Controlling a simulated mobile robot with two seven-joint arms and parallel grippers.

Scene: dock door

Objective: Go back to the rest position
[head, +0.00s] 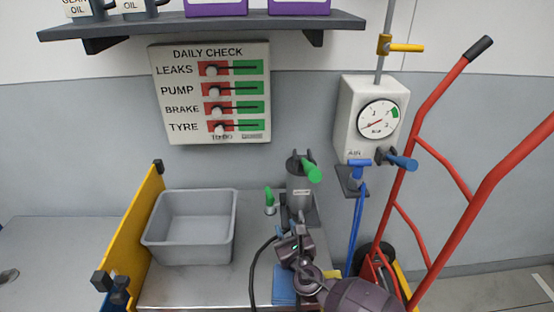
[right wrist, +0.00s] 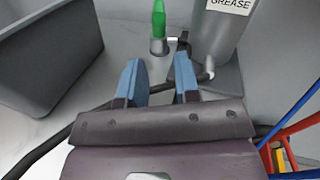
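My right gripper (head: 286,232) is over the metal bench, in front of the grey grease pump (head: 298,190) with the green handle. In the right wrist view its two blue fingers (right wrist: 160,82) are apart, with bare bench top showing between them. The right finger is close to the metal fitting at the foot of the pump (right wrist: 220,30); I cannot tell whether they touch. A small green-topped fitting (head: 269,203) stands left of the pump, and it also shows in the right wrist view (right wrist: 158,22). My left gripper is in neither view.
A grey bin (head: 236,222) stands on the bench, beside a yellow panel (head: 135,235). A black hose (head: 252,275) runs near my right gripper. A red hand truck (head: 415,140) stands at right, near the air gauge box (head: 350,110). A daily check board (head: 160,95) hangs below the shelf (head: 200,27).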

